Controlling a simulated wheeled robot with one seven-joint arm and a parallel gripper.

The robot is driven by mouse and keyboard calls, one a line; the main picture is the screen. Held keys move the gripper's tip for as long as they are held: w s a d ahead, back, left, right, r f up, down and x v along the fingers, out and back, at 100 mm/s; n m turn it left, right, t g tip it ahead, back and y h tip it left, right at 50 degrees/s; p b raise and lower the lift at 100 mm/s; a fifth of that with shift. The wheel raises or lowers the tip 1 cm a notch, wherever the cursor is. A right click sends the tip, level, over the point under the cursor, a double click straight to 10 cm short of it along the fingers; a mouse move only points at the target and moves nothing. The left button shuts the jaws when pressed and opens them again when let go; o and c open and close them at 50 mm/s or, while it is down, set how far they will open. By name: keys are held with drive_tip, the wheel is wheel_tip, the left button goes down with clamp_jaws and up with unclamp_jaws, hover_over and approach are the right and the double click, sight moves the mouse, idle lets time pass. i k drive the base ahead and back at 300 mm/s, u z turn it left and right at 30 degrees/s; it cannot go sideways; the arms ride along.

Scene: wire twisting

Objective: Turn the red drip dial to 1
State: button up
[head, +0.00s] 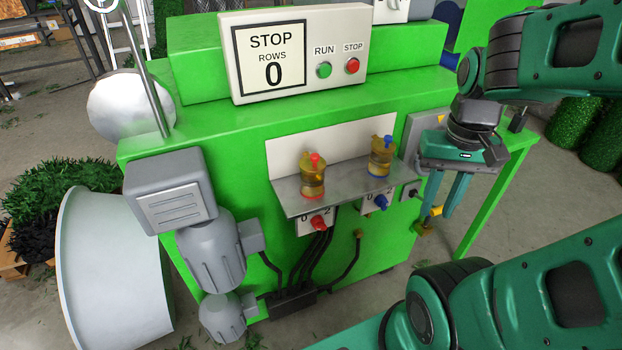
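The red drip dial (318,222) is a small red knob on a white plate below the metal shelf on the green machine. The figures 0 and 2 show on its plate, and the dial's exact setting is too small to read. An amber oil cup with a red top (313,177) stands on the shelf above it. My gripper (436,217) points down at the right of the machine, well right of the red dial. Its two teal fingers are apart, with nothing clearly between them.
A blue dial (381,203) and an amber cup with a blue top (381,157) sit right of the red ones. The shelf (345,185) juts out above both dials. Grey motors (211,250) stand at left. The control box (297,55) reads STOP, ROWS 0. Black cables hang below the red dial.

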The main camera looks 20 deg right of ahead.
sight(317, 222)
drive_tip(key=k, duration=1.1)
